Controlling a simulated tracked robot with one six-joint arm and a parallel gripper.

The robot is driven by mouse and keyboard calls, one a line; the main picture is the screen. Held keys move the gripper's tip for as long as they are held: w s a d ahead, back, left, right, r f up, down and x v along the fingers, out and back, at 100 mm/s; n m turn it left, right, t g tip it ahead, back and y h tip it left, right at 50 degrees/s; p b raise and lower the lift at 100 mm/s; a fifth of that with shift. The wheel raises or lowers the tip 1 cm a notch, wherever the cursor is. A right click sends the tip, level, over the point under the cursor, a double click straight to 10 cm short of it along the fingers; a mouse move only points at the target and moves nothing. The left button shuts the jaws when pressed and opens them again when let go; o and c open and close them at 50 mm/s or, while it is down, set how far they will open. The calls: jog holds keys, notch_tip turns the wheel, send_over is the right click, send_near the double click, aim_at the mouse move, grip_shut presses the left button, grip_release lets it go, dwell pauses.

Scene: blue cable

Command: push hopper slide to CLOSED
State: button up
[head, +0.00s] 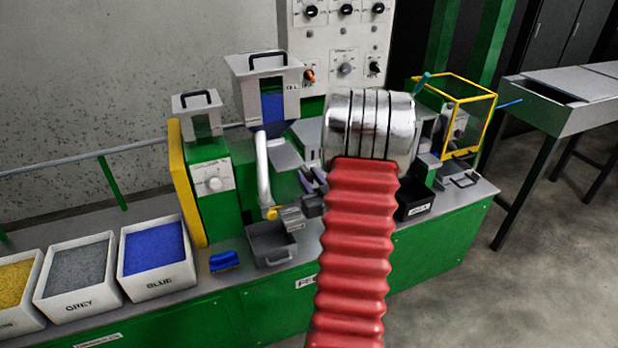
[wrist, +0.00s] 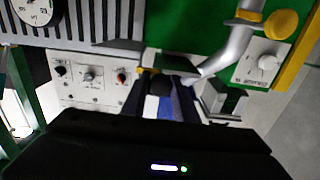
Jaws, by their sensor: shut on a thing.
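The hopper (head: 265,75) is a grey box with a black handle and a blue-filled window, above a silver pipe (head: 264,170). The pipe also shows at the upper right of the wrist view (wrist: 232,50). My gripper (wrist: 167,80) is at the middle of the wrist view, its dark fingers close together beside the pipe. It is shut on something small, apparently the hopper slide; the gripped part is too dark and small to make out. A blue and white patch shows between the fingers. In the head view my red and silver arm hides much of this area. The slide's position cannot be read.
A control panel (head: 345,50) stands behind the hopper. A yellow-framed guard (head: 455,110) is at the right. Bins of blue (head: 155,250), grey (head: 77,270) and yellow granules line the left front.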

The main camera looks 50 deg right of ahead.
aim_at(301, 165)
grip_shut()
jog(key=x, duration=0.6)
jog(key=shift+a, duration=0.1)
jog(key=shift+w, duration=0.15)
jog(key=shift+r, duration=0.1)
jog(key=o, duration=1)
grip_release()
jog(key=v, duration=1.3)
jog(key=shift+s, duration=0.3)
